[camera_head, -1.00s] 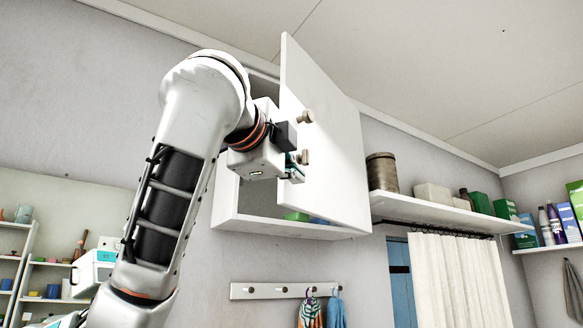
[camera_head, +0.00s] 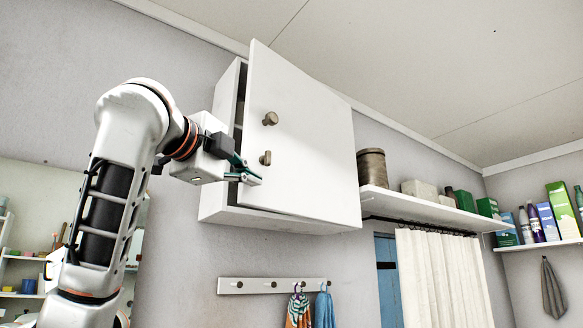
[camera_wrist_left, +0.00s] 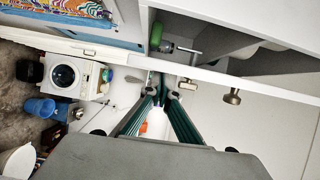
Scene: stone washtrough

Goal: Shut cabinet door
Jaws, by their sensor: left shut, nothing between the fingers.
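The white wall cabinet (camera_head: 222,207) hangs high on the grey wall in the head view. Its door (camera_head: 305,140) is hinged on the right and stands partly open, with a gap along its left edge. Two brown knobs sit on the door, an upper one (camera_head: 270,118) and a lower one (camera_head: 265,158). My left gripper (camera_head: 256,178) is shut and empty, at the door's lower left edge just below the lower knob. In the left wrist view the gripper fingers (camera_wrist_left: 166,98) reach the door's edge; I cannot tell if they touch it. My right gripper is not in view.
A wall shelf (camera_head: 420,208) with a tin and boxes is right of the cabinet. A hook rail (camera_head: 273,285) with towels hangs below. A curtain (camera_head: 440,280) is lower right. The wrist view shows a washing machine (camera_wrist_left: 75,78).

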